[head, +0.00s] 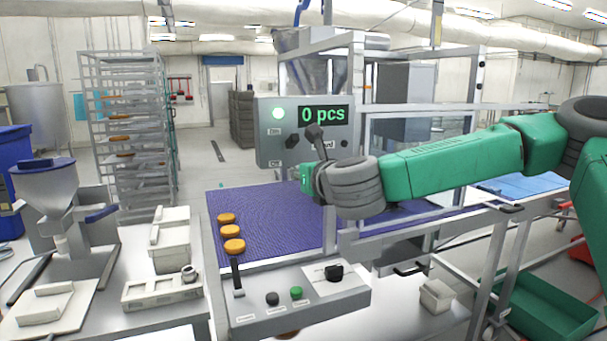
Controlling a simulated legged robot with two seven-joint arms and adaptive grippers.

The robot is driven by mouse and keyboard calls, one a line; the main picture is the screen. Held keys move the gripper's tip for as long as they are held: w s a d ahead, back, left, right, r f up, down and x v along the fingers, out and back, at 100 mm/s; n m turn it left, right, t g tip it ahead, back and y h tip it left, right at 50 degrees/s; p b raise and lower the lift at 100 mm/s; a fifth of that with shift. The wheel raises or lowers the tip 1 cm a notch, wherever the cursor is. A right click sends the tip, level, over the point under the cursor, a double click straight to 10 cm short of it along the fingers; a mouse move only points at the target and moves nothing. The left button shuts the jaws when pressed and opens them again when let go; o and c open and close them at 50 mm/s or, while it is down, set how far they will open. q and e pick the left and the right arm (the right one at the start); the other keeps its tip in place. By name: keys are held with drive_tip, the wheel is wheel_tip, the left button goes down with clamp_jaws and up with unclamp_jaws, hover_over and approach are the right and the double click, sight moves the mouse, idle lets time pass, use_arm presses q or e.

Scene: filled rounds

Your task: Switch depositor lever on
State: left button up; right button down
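A low front panel (250,316) carries an upright black lever (236,274), a black knob, a green button and a black rotary switch (334,272). My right arm reaches in from the right, its end (310,181) in front of the box's lower right. Its fingers cannot be made out. My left gripper is out of view.
Several orange-topped rounds (231,231) lie on the purple conveyor belt (285,220). A hopper machine (45,185) with a blue handle stands on the left table. A tray rack (125,120) is behind. A green crate (545,310) sits low at right.

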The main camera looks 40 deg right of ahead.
drive_tip(key=shift+w+a+r+v, duration=0.25)
drive_tip(key=shift+a+r+v, duration=0.4)
drive_tip(key=shift+v, duration=4.6)
drive_tip(key=s+a+f+n+g+y, duration=0.15)
drive_tip(key=a+f+n, duration=0.25)
drive_tip(key=f+n, duration=0.5)
drive_tip(key=s+a+f+n+g+y, duration=0.1)
drive_tip(key=a+f+n+g+y, duration=0.25)
drive_tip(key=f, duration=0.85)
drive_tip(key=s+a+f+n+g, duration=0.15)
drive_tip(key=a+f+n, duration=0.25)
drive_tip(key=f+n, duration=0.55)
use_arm(q)
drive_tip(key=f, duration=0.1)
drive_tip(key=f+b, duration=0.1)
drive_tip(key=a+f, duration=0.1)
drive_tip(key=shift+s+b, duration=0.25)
drive_tip(key=shift+b, duration=0.1)
use_arm(e)
drive_tip(key=s+d+f+n+g+h, duration=0.1)
drive_tip(key=s+d+f+n+g, duration=0.3)
drive_tip(key=s+f+n, duration=1.3)
drive_tip(key=s+f+g, duration=0.4)
drive_tip(key=s+f, duration=0.1)
drive_tip(key=s, duration=0.2)
drive_tip(key=shift+s+f+g+h, duration=0.2)
drive_tip(key=shift+f+g+h, duration=0.05)
drive_tip(key=shift+g+h, duration=0.1)
